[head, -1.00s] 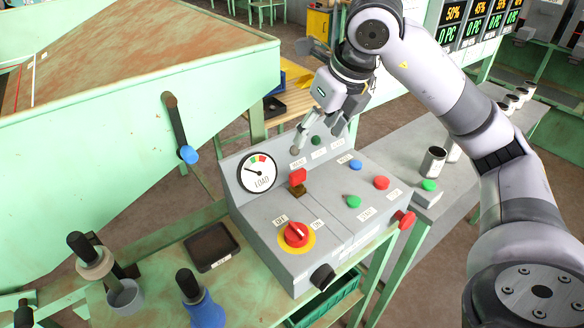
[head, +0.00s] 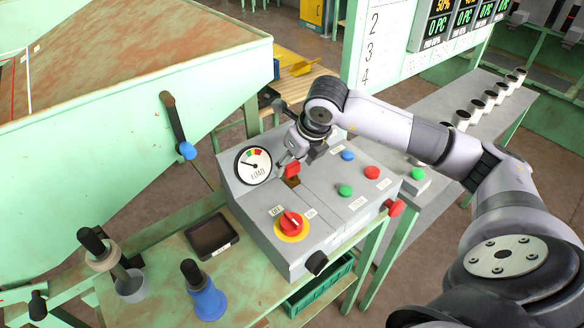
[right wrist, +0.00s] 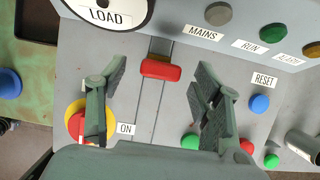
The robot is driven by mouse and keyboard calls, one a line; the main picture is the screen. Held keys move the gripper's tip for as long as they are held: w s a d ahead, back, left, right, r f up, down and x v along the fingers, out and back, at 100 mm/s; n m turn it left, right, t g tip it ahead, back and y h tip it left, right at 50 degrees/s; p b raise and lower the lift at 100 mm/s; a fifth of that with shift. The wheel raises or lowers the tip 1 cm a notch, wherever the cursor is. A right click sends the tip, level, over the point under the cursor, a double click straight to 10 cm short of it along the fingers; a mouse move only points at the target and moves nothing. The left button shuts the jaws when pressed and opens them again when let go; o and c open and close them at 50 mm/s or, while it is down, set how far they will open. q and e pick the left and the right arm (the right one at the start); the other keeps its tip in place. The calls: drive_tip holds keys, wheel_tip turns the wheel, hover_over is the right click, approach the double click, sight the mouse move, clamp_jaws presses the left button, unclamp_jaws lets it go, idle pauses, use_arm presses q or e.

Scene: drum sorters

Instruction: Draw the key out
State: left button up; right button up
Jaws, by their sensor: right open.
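In the right wrist view the red head (right wrist: 161,70) lies between the spread fingers, on a dark slot line. My right gripper (head: 286,158) is open and empty, close over it; its fingers (right wrist: 158,92) do not touch the red head in the wrist view. The gripper partly hides the panel's back. My left gripper is not in view.
A red rotary switch (head: 290,224) on a yellow disc is in front of the key. Blue (head: 348,155), red (head: 372,172) and green (head: 345,190) buttons stand to the right. A blue-tipped lever (head: 187,150) hangs behind left, and a dark tray (head: 212,236) lies left.

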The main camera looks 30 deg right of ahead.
sight(292, 178)
drive_tip(key=shift+x, duration=1.1)
drive_tip(key=shift+w+f, duration=0.1)
drive_tip(key=shift+f, duration=0.1)
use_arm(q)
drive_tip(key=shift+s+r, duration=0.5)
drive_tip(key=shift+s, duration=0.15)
use_arm(e)
drive_tip(key=shift+c, duration=0.5)
drive_tip(key=c, duration=1.2)
drive_tip(key=shift+r, duration=0.1)
